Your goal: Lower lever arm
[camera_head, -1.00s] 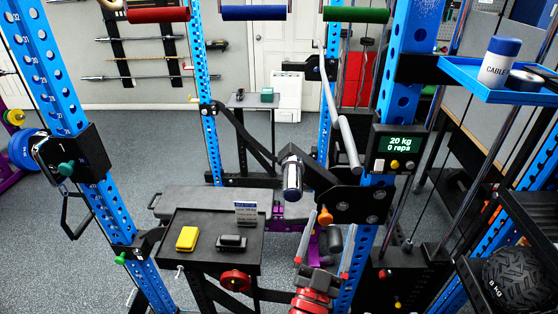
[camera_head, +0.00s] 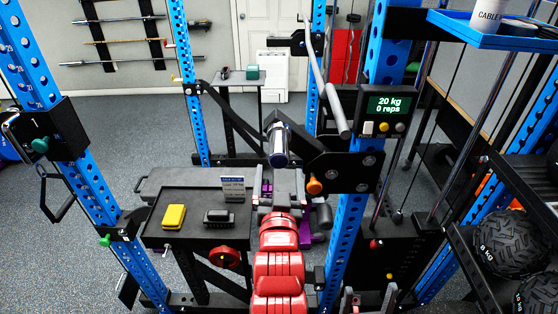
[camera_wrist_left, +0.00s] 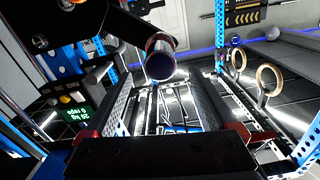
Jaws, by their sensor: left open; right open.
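The lever arm (camera_head: 320,165) is a black arm on the right blue upright, beside an orange knob (camera_head: 314,187). Its metal handle with a dark blue end (camera_head: 279,150) points toward me. In the left wrist view the handle (camera_wrist_left: 160,58) shows beyond the finger gap, with the black arm behind it. My left gripper (camera_head: 278,185), on a red arm, is open and empty just below the handle in the head view; contact is not visible. My right gripper (camera_head: 367,300) is partly in view at the bottom edge, open and empty, well below the lever arm.
A black shelf (camera_head: 180,240) at left carries a yellow block (camera_head: 173,217), a black item (camera_head: 218,217) and a small sign (camera_head: 233,188). A display (camera_head: 390,105) reading 20 kg, 0 reps is on the right upright. A blue tray (camera_head: 470,30) and heavy balls (camera_head: 510,243) are at right.

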